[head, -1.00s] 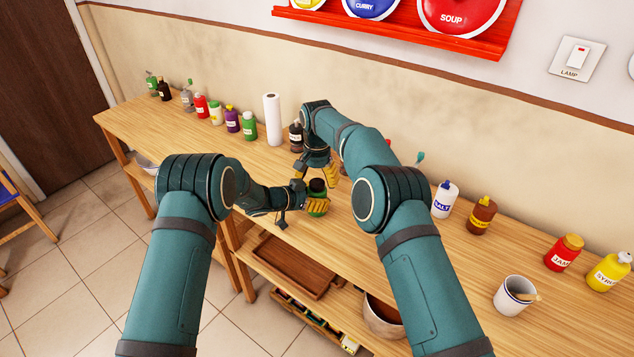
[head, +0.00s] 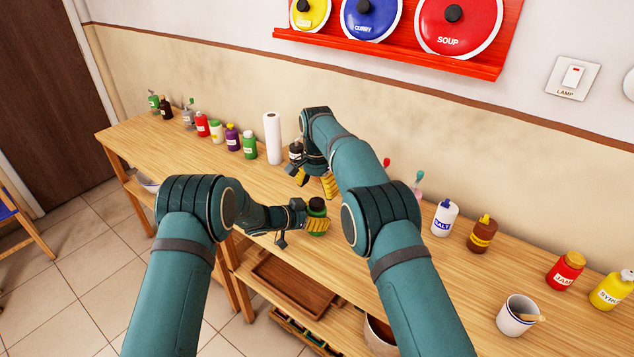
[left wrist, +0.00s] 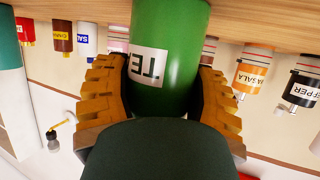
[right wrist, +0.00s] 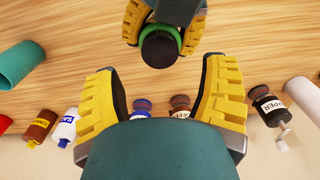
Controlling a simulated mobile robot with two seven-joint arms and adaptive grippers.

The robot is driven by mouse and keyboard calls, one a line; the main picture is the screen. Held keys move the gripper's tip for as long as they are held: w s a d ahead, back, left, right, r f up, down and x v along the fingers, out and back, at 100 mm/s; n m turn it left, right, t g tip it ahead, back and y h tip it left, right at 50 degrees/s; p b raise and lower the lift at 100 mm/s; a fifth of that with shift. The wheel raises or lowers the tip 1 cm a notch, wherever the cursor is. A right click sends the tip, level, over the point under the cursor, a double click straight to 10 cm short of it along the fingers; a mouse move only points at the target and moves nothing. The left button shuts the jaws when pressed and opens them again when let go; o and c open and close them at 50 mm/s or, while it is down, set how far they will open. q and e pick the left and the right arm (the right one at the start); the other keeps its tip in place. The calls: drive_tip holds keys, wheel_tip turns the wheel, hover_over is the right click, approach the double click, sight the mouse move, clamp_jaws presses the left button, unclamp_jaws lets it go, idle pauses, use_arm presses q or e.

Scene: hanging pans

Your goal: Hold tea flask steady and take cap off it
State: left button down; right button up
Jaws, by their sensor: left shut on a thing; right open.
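The tea flask (head: 319,229) is green with a white label and a black cap (head: 317,203). It stands upright on the wooden counter. My left gripper (head: 317,223) is shut on the flask's body, a finger on either side; the left wrist view shows the flask (left wrist: 172,60) between its yellow pads. My right gripper (head: 314,180) is open and empty, just behind and above the cap in the head view. In the right wrist view the cap (right wrist: 160,47) lies beyond the open fingers, apart from them.
Several bottles stand along the wall side of the counter (head: 400,265), with a paper roll (head: 273,138) near the middle. A mug (head: 515,316), jam jar (head: 566,271) and syrup bottle (head: 612,290) stand at right. A brown tray (head: 295,287) is on the lower shelf.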

sight(317, 201)
drive_tip(key=shift+f, duration=2.7)
clamp_jaws()
drive_tip(key=shift+n, duration=1.6)
unclamp_jaws()
drive_tip(key=shift+r, duration=0.1)
